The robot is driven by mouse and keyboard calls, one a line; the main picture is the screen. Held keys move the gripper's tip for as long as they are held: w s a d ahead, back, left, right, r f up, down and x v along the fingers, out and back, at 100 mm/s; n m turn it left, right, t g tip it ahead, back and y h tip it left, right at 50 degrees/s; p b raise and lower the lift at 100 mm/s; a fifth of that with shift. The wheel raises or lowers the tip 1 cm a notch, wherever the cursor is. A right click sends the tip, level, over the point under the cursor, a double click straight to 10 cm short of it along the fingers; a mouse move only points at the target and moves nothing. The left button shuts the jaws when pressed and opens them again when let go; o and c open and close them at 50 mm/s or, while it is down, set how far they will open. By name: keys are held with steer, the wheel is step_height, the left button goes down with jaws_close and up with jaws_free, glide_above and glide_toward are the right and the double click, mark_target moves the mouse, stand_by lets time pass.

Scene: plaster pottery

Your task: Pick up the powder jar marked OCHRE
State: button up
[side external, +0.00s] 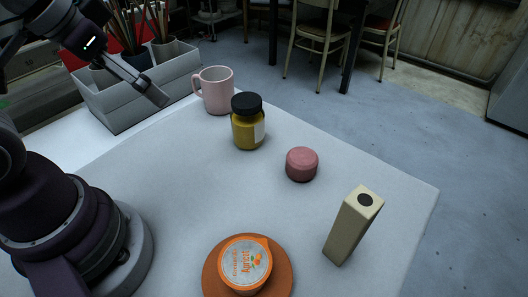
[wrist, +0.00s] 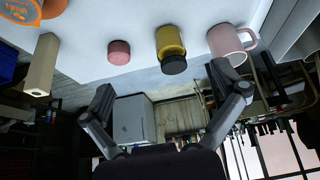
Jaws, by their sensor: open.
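A yellow-ochre powder jar (side external: 245,130) with a black lid stands upright on the white table in the side view. A pale label wraps its right side, but its lettering cannot be read. The jar also shows in the wrist view (wrist: 170,43), upper right of centre, with its dark lid pointing down the picture. My gripper (side external: 150,92) is above the table's far left part in the side view, apart from the jar. In the wrist view my gripper (wrist: 162,82) has its two fingers spread wide with nothing between them.
A pink mug (side external: 214,93) stands just behind and left of the jar. A pink round pot (side external: 302,164) is to its right. A beige block (side external: 348,232) and an apricot-labelled tub (side external: 246,262) on an orange saucer (side external: 212,278) are nearer. A grey caddy (side external: 110,108) stands at left.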

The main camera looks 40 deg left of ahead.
steer(key=g, duration=0.1)
glide_toward(250, 112)
steer(key=shift+m, duration=0.4)
steer(key=w+a+f, duration=0.2)
steer(key=w+f, duration=0.1)
steer(key=shift+w, duration=0.25)
steer(key=x, duration=0.9)
steer(key=shift+s+a+f, duration=0.2)
steer(key=shift+s+f, duration=0.05)
steer(key=shift+s, duration=0.05)
steer(key=shift+c, duration=0.3)
